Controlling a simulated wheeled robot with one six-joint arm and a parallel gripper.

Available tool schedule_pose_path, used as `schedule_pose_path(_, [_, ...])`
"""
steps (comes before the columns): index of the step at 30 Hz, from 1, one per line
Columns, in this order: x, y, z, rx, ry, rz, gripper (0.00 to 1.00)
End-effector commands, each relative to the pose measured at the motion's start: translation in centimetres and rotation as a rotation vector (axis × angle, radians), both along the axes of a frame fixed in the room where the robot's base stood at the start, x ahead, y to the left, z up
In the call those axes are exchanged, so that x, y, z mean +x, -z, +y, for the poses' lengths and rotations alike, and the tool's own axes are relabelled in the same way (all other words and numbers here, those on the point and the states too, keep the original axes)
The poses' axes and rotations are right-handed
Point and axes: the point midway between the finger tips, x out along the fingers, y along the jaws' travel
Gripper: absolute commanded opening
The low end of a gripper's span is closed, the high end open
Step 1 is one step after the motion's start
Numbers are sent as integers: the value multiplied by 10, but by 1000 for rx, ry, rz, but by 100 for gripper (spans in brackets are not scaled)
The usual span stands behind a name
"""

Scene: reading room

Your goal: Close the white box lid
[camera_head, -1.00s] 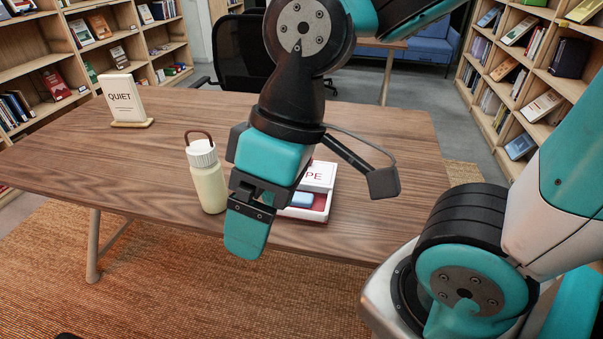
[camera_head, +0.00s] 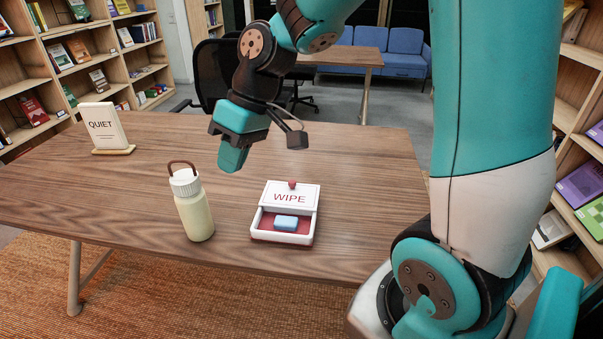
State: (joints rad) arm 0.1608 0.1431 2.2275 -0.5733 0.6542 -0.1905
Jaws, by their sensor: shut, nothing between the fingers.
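The white box (camera_head: 253,232) sits on the wooden table near its front edge. Its white lid (camera_head: 306,199), marked WIPE and with a red knob (camera_head: 292,184), covers the back part. The front part is open and shows a red inside with a blue block (camera_head: 286,223) in it. My gripper (camera_head: 233,168) is shut and empty. It hangs in the air to the upper left of the box, apart from it.
A cream bottle (camera_head: 194,210) with a brown loop stands left of the box. A QUIET sign (camera_head: 103,128) stands at the back left of the table (camera_head: 370,190). The table right of the box is clear. A black chair (camera_head: 215,70) is behind the table.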

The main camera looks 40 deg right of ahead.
Motion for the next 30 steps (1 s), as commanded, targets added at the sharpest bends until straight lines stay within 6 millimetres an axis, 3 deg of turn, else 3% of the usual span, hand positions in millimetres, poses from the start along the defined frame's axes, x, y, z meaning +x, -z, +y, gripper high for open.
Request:
schedule_pose_path(1, [23,5,-28,14,48,3,0])
schedule_pose_path(3, [50,17,-67,33,99,-11,0])
schedule_pose_path(7, [84,47,-149,67,196,-42,0])
schedule_pose_path(12, [93,96,-256,105,319,-93,0])
schedule_pose_path(15, [85,122,-303,117,374,-122,0])
schedule_pose_path(18, [77,139,-333,125,410,-144,0])
schedule_pose_path(21, [71,150,-348,127,429,-154,0])
schedule_pose_path(30, [84,178,-336,131,429,-154,0])
